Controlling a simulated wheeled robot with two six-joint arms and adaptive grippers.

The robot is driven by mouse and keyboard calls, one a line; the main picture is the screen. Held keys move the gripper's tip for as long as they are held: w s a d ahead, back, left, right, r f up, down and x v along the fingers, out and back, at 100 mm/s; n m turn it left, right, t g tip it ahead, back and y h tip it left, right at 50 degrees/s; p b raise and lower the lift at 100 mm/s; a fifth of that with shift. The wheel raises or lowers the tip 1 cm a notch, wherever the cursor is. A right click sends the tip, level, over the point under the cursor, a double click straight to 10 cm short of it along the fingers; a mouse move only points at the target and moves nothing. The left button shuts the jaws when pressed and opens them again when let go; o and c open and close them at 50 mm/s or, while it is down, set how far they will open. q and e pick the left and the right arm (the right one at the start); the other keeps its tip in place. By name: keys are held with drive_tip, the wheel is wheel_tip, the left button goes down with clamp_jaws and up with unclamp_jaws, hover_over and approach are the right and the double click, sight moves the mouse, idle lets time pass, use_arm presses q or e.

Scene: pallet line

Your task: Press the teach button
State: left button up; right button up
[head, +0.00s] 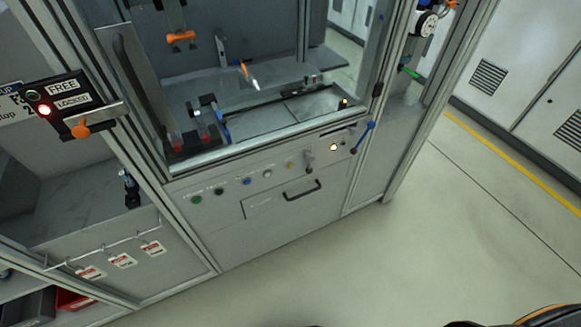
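The station's front panel (275,205) carries a slanted row of small buttons below the window opening. From left to right I see a green button (196,199), a dark button (219,190), a blue button (246,181), a white button (267,173) and a yellow button (290,165). Right of them are a grey switch (308,157) and a glowing pale yellow light (333,147). The labels are too small to read, so I cannot tell which one is the teach button. Neither of my grippers shows in the head view.
A black handle (301,190) sticks out below the buttons, and a blue lever (363,136) at their right. A FREE/LOCKED box (72,100) with a red light is at the left. Red-and-white tags (122,261) hang lower left. The floor (400,260) in front is clear.

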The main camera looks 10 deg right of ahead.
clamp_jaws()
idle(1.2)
